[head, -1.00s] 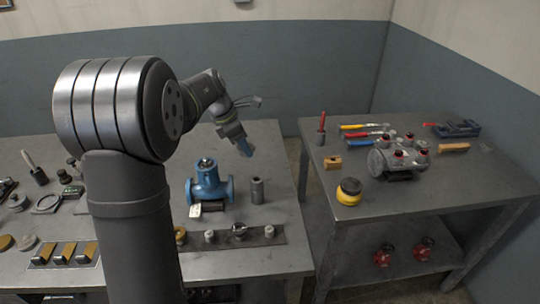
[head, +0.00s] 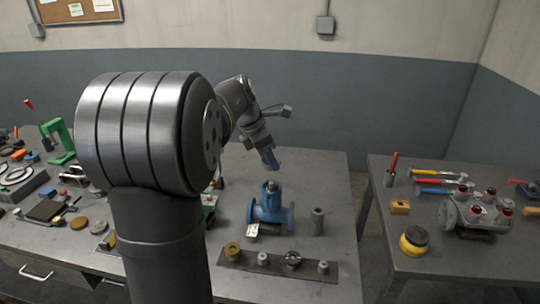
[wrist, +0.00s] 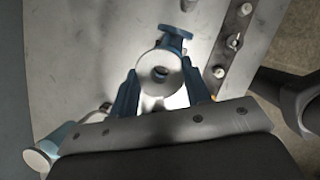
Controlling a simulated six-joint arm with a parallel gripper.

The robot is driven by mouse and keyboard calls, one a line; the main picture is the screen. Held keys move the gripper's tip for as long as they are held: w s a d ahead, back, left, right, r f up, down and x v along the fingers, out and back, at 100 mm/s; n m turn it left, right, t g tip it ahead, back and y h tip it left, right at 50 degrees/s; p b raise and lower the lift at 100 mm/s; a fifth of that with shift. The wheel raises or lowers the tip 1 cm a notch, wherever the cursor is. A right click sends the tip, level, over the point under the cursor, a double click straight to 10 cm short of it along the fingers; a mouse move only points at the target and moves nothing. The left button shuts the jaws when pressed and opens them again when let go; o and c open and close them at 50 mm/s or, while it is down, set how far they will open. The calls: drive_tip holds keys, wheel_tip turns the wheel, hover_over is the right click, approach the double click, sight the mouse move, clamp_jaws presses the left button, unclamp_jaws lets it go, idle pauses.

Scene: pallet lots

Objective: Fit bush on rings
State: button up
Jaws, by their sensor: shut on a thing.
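My gripper (head: 269,160) is above the blue valve (head: 268,208) in the head view, with a gap between them. In the wrist view its two blue fingers (wrist: 162,88) are shut on a pale round bush (wrist: 147,77) with a dark centre hole. The valve stands upright on the bench, and part of it shows beyond the bush in the wrist view (wrist: 175,34). The bush is too small to make out in the head view. The rings cannot be seen; the valve's top is partly hidden behind the bush in the wrist view.
A dark strip (head: 245,264) with several small parts lies in front of the valve. A grey cylinder (head: 318,221) stands right of it. A white tag (head: 252,230) is at the valve's front. The right bench holds a grey housing (head: 478,213) and a yellow-black round item (head: 414,241).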

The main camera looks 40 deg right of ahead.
sight(269, 168)
drive_tip(key=shift+f, duration=2.05)
drive_tip(key=shift+f, duration=1.7)
drive_tip(key=o, duration=1.5)
drive_tip(key=shift+o, duration=0.2)
drive_tip(key=shift+r, duration=0.1)
drive_tip(key=shift+r, duration=3.4)
drive_tip(key=shift+f, duration=0.1)
drive_tip(key=shift+f, duration=3.4)
